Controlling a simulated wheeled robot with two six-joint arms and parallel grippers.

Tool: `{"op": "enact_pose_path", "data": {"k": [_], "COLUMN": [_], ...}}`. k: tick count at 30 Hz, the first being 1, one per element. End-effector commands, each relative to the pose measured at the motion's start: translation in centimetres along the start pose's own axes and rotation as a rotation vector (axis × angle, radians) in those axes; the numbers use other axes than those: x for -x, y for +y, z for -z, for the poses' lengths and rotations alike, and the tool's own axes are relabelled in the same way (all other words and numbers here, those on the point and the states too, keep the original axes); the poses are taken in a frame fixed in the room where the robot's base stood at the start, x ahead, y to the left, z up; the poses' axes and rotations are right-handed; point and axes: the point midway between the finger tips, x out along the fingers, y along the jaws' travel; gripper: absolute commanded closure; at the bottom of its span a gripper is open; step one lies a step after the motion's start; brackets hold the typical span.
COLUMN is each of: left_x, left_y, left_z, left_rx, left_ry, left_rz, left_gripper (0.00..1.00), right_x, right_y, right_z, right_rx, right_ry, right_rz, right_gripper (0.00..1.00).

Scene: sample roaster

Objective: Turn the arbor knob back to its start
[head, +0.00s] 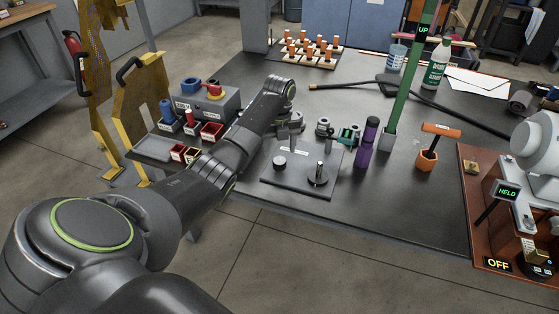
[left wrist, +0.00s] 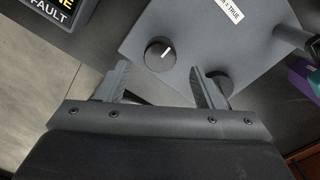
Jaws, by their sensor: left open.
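A grey plate (head: 268,178) lies near the table's front edge, with a label only partly legible; it also shows in the left wrist view (left wrist: 230,52). A round black knob (head: 279,162) sits on its left part. In the left wrist view the knob (left wrist: 160,53) has a white mark slanting up and right. An upright post on a round base (head: 318,176) stands on the plate's right part. My left gripper (head: 291,137) is open and empty. In the left wrist view its fingers (left wrist: 159,77) point toward the knob, apart from it. My right gripper is out of view.
Right of the plate stand a purple bottle (head: 366,143) and an orange holder (head: 427,160). A green post (head: 405,85) rises behind them. Small bins (head: 212,131) are at the left. A machine with a HELD display (head: 507,191) is at the far right.

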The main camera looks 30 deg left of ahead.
Motion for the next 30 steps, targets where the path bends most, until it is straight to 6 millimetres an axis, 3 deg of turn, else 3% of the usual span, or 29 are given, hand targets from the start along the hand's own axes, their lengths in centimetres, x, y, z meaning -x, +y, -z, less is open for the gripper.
{"op": "enact_pose_path", "data": {"k": [3, 9, 20, 30], "left_x": [-2.4, -4.5, -5.0, -5.0], "left_y": [0.1, 0.0, 0.0, 0.0], "left_z": [0.1, 0.0, 0.0, 0.0], "left_rx": [-0.001, 0.0, 0.0, 0.0], "left_ry": [0.003, 0.001, -0.001, 0.0], "left_rz": [-0.003, -0.001, 0.0, -0.001], "left_gripper": [0.39, 0.39, 0.39, 0.81], "right_x": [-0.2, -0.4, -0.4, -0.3], "right_y": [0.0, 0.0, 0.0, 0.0], "right_z": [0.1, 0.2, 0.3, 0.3], "right_rx": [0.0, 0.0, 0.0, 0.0], "right_ry": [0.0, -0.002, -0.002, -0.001], "right_rz": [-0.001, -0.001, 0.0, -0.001], "right_gripper": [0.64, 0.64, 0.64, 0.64]}}
